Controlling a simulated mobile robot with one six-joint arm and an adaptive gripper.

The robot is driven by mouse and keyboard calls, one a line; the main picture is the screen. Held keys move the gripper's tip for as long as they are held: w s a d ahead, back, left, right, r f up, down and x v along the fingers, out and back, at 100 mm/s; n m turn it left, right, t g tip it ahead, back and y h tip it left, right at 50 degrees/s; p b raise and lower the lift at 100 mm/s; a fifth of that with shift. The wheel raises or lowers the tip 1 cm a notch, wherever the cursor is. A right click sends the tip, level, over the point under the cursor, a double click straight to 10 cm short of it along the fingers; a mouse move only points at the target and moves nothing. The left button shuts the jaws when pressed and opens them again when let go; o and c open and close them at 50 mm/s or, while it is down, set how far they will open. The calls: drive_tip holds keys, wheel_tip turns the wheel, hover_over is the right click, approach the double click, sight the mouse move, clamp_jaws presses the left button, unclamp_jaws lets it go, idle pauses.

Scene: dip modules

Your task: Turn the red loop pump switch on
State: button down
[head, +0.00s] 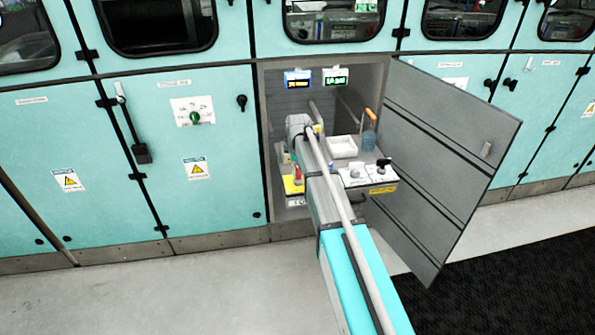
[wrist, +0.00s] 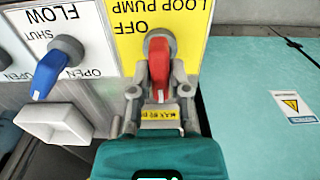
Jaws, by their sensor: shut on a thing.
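The red loop pump switch (wrist: 159,68) sits on a yellow panel (wrist: 192,20) marked LOOP PUMP, upside down in the wrist view. The word OFF shows just above the switch's round grey base. Its red lever points down the picture, toward my gripper (wrist: 159,92). The grey fingers are closed in on both sides of the lever's lower end. An ON marking is not visible. In the head view the small red lever (head: 298,172) shows over the yellow panel, left of my arm; my fingertips are hard to make out there.
A blue FLOW lever (wrist: 55,72) on a white panel sits left of the red switch in the wrist view. In the head view, the open grey cabinet door (head: 440,150) stands right of my arm.

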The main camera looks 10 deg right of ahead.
drive_tip(key=c, duration=0.6)
unclamp_jaws()
drive_tip(key=s, duration=2.9)
wheel_tip(320, 180, up, 15)
drive_tip(key=p, duration=1.5)
drive_tip(key=shift+r, duration=0.15)
